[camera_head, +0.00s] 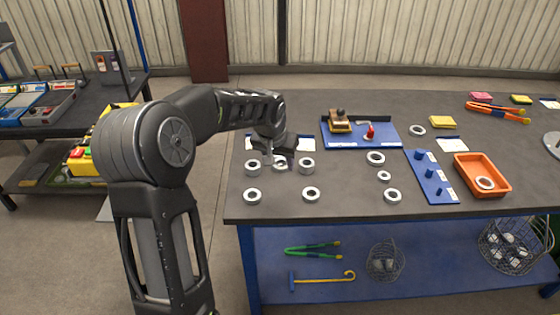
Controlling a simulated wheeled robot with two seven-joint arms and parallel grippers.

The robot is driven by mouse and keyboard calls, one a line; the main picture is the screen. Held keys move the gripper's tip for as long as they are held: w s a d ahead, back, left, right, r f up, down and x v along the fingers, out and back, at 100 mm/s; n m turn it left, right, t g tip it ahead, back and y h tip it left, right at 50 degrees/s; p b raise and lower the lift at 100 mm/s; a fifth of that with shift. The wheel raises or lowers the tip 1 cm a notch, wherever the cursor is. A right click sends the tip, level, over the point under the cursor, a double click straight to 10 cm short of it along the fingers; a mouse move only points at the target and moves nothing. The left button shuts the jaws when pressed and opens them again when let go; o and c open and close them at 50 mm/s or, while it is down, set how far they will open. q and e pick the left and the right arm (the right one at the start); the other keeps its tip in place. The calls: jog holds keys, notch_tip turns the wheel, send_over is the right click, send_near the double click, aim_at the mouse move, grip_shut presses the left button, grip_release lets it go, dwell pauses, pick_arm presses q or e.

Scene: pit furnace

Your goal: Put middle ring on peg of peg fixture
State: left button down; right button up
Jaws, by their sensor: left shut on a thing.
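My left gripper (281,158) reaches over the left part of the dark table and is shut on a grey metal ring (280,165). The fingers partly hide this ring. It is in the middle of a back row, between a ring on its left (252,167) and one on its right (306,167). I cannot tell whether it touches the table. The blue peg fixture (436,187), with several short blue pegs, lies to the right, beside the orange tray. No ring shows on its pegs. My right gripper is not in view.
Loose rings stand in front (252,196) (311,194) and in a column left of the fixture (376,158) (384,176) (392,196). An orange tray (465,176) holds a ring. A blue board (350,141) with a clamp lies behind. The table's front middle is clear.

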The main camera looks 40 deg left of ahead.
pick_arm(q)
jog(key=s+d+m, duration=0.1)
jog(key=d, duration=1)
jog(key=s+d+r+m+h, duration=0.1)
jog(key=s+d+m, duration=0.1)
jog(key=d, duration=1)
jog(key=shift+r, duration=0.3)
jog(key=shift+w, duration=0.15)
